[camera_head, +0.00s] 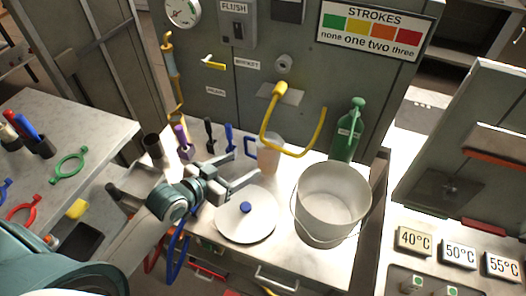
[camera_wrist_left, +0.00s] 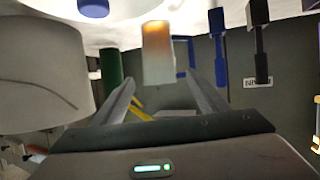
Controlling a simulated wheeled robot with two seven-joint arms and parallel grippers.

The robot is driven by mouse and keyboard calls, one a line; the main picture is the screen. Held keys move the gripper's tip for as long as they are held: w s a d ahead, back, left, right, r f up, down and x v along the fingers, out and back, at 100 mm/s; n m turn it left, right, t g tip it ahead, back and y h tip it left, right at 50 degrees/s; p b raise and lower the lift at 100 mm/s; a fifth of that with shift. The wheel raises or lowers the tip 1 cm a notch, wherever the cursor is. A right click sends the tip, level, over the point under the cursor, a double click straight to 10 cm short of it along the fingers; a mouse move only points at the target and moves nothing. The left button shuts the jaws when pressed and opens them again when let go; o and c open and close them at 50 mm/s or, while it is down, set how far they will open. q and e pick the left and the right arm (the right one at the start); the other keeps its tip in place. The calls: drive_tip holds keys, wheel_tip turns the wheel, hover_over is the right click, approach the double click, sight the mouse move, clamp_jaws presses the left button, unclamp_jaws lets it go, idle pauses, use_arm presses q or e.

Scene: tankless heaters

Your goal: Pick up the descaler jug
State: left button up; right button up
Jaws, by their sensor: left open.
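A pale translucent jug (camera_head: 269,155) with a blue handle on its left side stands upright at the back of the bench. I take it to be the descaler jug; no label on it can be read. In the left wrist view, which looks upside down, the jug (camera_wrist_left: 157,55) has an orange tint and appears between the fingers. My left gripper (camera_head: 242,167) is open and empty, just in front and left of the jug. Its fingers (camera_wrist_left: 161,82) point at the jug without visibly closing on it. My right gripper is not in view.
A white lid (camera_head: 262,222) with a blue knob lies in front of the jug. A large pale bucket (camera_head: 316,232) stands to the right, with a green bottle (camera_head: 350,138) behind it. A yellow hose (camera_head: 264,128) hangs above the jug. Blue (camera_head: 229,139) and black tools stand left.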

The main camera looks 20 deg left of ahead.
sight(260, 156)
use_arm(q)
drive_tip(key=p+x, duration=0.2)
drive_tip(key=x, duration=0.9)
drive_tip(key=shift+w+p, duration=0.15)
drive_tip(key=shift+p, duration=0.15)
drive_tip(key=shift+w+d+f, duration=0.2)
drive_tip(key=shift+w+f, duration=0.05)
drive_tip(key=shift+w, duration=0.15)
drive_tip(key=shift+w+d+f+p, duration=0.1)
drive_tip(key=shift+w+d+p, duration=0.15)
drive_tip(key=shift+w+p, duration=0.25)
drive_tip(key=p+x, duration=0.1)
drive_tip(key=x, duration=0.1)
drive_tip(key=shift+w+d+f, duration=0.15)
drive_tip(key=shift+w+f, duration=0.05)
drive_tip(key=shift+w, duration=0.1)
drive_tip(key=shift+w+d+f, duration=0.2)
drive_tip(key=shift+w+f, duration=0.1)
drive_tip(key=shift+w, duration=0.25)
